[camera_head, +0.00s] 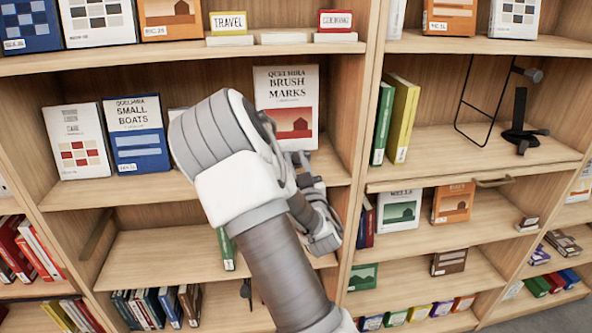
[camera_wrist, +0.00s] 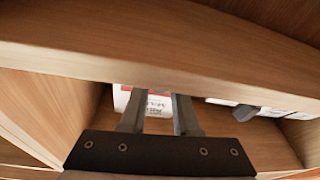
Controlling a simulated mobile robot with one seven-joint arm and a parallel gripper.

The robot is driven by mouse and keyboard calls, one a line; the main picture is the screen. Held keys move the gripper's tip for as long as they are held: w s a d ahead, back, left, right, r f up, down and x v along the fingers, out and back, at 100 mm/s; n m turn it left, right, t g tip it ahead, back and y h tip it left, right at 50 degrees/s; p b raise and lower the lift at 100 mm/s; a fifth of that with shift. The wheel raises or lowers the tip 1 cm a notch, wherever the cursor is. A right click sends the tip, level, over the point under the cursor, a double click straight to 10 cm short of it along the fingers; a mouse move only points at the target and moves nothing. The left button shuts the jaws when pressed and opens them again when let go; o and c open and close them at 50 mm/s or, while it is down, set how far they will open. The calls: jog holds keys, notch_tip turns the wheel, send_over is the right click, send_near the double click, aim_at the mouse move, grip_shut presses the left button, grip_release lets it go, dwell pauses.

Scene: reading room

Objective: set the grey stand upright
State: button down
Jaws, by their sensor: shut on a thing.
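My gripper (camera_wrist: 158,98) is at the shelf edge in front of the white Brush Marks book (camera_head: 285,105); the book also shows upside down between the fingers in the wrist view (camera_wrist: 150,107). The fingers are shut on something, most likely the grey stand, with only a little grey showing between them. A grey piece (camera_wrist: 245,112) to their right may be part of the stand. Its overall shape and tilt are hidden. In the head view my arm covers the middle of that shelf, and the fingers are hard to make out near the book's foot.
A shelf board (camera_wrist: 160,65) lies close to the fingers. The Small Boats book (camera_head: 138,133) stands left of my arm. A dark stand (camera_head: 521,120) and a wire frame (camera_head: 487,75) occupy the right bay. The shelf below my gripper (camera_head: 160,255) has bare room.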

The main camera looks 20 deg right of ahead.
jog(key=shift+f+b, duration=0.1)
jog(key=shift+b, duration=0.25)
jog(key=c, duration=0.7)
grip_release()
jog(key=shift+o, duration=0.2)
jog(key=shift+s+a+f, duration=0.1)
jog(key=shift+s+f, duration=0.05)
